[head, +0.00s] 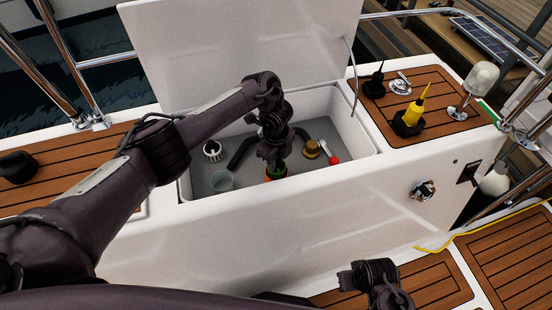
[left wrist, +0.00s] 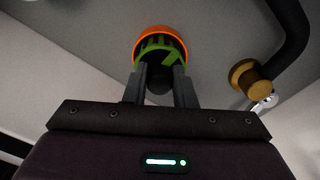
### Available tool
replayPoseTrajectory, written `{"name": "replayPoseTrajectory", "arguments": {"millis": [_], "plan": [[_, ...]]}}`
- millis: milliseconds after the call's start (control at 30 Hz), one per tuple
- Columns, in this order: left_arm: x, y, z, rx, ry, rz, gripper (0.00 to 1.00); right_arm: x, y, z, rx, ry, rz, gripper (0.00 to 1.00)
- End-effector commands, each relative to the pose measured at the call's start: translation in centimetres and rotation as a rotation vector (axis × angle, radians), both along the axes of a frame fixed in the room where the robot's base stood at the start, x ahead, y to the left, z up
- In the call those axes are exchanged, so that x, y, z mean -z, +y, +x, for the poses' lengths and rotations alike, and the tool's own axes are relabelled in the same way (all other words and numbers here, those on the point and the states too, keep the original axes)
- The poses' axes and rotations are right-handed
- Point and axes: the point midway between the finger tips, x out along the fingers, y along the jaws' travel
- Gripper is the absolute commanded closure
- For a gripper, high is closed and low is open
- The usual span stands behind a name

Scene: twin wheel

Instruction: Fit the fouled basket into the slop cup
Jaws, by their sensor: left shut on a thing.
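My left gripper (head: 274,163) reaches down into the open locker. It is shut on a green slatted piece with an orange rim (left wrist: 160,45), which I take for the fouled basket; it also shows in the head view (head: 275,173), largely hidden by the gripper. In the left wrist view the fingers hold its near side and it is close to the grey floor; I cannot tell if it touches. A greyish see-through cup (head: 222,182), likely the slop cup, stands on the locker floor left of the gripper. My right gripper (head: 376,285) is low in the head view, its jaws unclear.
A white slotted cup (head: 212,150) stands behind the see-through cup. A black hose (head: 240,152) lies beside the gripper. A brass fitting (head: 311,149) and a red-and-white tool (head: 329,154) are to its right. Locker walls (head: 365,135) and a raised lid (head: 240,50) surround the space.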

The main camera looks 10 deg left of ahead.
Motion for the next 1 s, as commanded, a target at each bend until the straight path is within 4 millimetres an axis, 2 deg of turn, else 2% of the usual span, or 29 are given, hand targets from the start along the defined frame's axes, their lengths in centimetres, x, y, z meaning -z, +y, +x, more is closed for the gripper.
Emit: {"name": "replayPoseTrajectory", "arguments": {"millis": [633, 667, 700, 833, 1000], "plan": [[1.7, 0.0, 0.0, 0.000, 0.000, 0.000, 0.99, 1.5, 0.0, 0.0, 0.000, 0.000, 0.000, 1.00], [1.6, 0.0, 0.0, 0.000, 0.000, 0.000, 0.73, 1.3, 0.0, 0.0, 0.000, 0.000, 0.000, 1.00], [1.6, 0.0, 0.0, 0.000, 0.000, 0.000, 0.67, 1.3, 0.0, 0.0, 0.000, 0.000, 0.000, 1.00], [1.6, 0.0, 0.0, 0.000, 0.000, 0.000, 0.51, 1.3, 0.0, 0.0, 0.000, 0.000, 0.000, 1.00], [1.6, 0.0, 0.0, 0.000, 0.000, 0.000, 0.51, 1.3, 0.0, 0.0, 0.000, 0.000, 0.000, 1.00]]}}
